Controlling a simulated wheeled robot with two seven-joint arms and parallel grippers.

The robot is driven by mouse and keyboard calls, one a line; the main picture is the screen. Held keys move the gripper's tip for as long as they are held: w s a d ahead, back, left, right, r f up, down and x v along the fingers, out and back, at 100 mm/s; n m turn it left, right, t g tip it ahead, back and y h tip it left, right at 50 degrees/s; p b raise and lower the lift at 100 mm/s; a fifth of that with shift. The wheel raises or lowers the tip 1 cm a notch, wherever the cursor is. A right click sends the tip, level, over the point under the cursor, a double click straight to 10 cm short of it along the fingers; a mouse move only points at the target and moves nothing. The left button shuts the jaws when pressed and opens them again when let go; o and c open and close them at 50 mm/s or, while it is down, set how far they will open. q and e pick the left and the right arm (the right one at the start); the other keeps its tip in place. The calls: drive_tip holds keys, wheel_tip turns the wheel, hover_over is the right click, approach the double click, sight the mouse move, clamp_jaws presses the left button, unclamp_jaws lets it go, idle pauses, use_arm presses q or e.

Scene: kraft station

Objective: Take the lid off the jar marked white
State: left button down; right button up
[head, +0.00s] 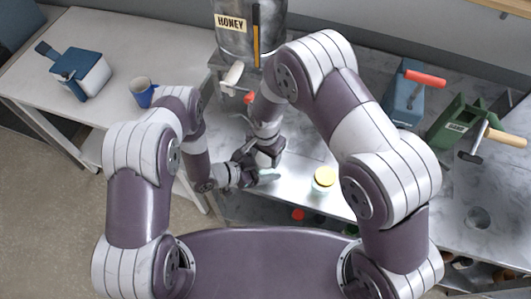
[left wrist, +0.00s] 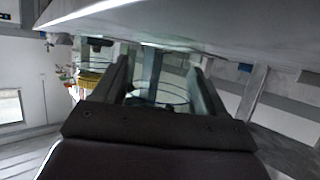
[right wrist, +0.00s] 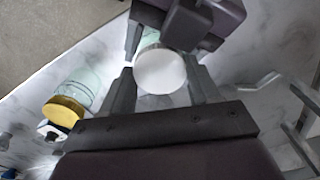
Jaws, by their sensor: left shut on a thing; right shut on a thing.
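The white lid (right wrist: 160,72) is a round white disc between the fingers of my right gripper (head: 268,158), which is shut on it from above. My left gripper (head: 252,177) is shut on a clear glass jar (left wrist: 160,92), seen between its fingers in the left wrist view. Part of the pale glass (head: 269,175) shows beside the left gripper in the head view. Both grippers are close together, the right one above. No jar marking is readable.
A second glass jar with a yellow lid (head: 324,178) stands to the right on the marble counter. A metal honey tank (head: 250,30) stands behind. Green (head: 458,122) and blue-grey (head: 402,100) devices with handles stand at right. A blue mug (head: 142,93) is on the left table.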

drive_tip(key=shift+n, duration=1.1)
drive_tip(key=o, duration=1.2)
drive_tip(key=shift+c, duration=0.2)
drive_tip(key=shift+r, duration=0.15)
